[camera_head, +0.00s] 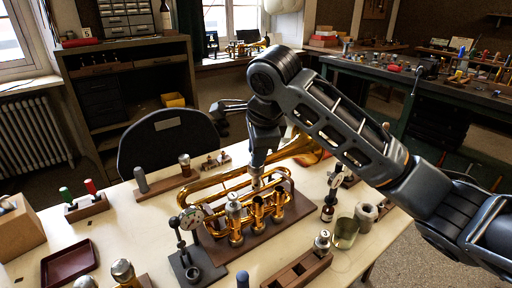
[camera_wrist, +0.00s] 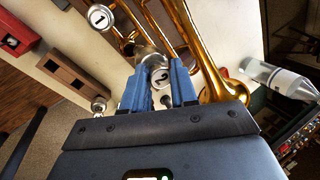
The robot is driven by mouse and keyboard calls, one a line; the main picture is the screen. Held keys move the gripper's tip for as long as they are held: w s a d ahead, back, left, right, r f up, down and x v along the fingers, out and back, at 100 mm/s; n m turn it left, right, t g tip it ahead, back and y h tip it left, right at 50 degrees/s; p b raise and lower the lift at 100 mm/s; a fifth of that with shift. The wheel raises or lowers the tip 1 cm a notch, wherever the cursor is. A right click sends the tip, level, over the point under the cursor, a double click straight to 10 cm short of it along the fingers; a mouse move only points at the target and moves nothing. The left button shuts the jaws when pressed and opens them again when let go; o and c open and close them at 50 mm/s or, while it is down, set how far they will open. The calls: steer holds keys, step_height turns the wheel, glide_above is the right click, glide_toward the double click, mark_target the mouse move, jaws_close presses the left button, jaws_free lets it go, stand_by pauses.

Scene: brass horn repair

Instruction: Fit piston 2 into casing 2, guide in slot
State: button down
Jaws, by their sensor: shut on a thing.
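Piston 2 (camera_wrist: 160,76), with a silver cap marked 2, sits between the blue pads of my gripper (camera_wrist: 158,90) in the wrist view. In the head view my gripper (camera_head: 257,172) points down over the brass horn (camera_head: 214,190), above its row of valve casings (camera_head: 257,212). A silver cap marked 1 (camera_wrist: 100,17) shows beside the casings in the wrist view. The lower part of piston 2 is hidden by its own cap and the pads, so its depth in casing 2 and the guide's alignment with the slot cannot be told.
A dial gauge stand (camera_head: 190,218) stands at the horn's front left. A wooden rack (camera_head: 297,273) with a piston marked 3 (camera_head: 323,240) lies in front. A dark bottle (camera_head: 328,208) and metal cup (camera_head: 345,232) stand to the right. A maroon tray (camera_head: 70,262) lies left.

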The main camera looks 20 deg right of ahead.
mark_target(259, 174)
steer(key=shift+s+p, duration=0.3)
steer(key=shift+s, duration=0.35)
steer(key=shift+p, duration=0.55)
stand_by(0.3)
steer(key=shift+a+f, duration=0.1)
steer(key=shift+f, duration=0.6)
steer(key=shift+f+b, duration=0.35)
steer(key=shift+f, duration=0.7)
steer(key=shift+f+b, duration=0.35)
steer(key=shift+f, duration=0.3)
steer(key=shift+f, duration=0.35)
steer(key=shift+f+b, duration=0.4)
steer(key=shift+f, duration=0.25)
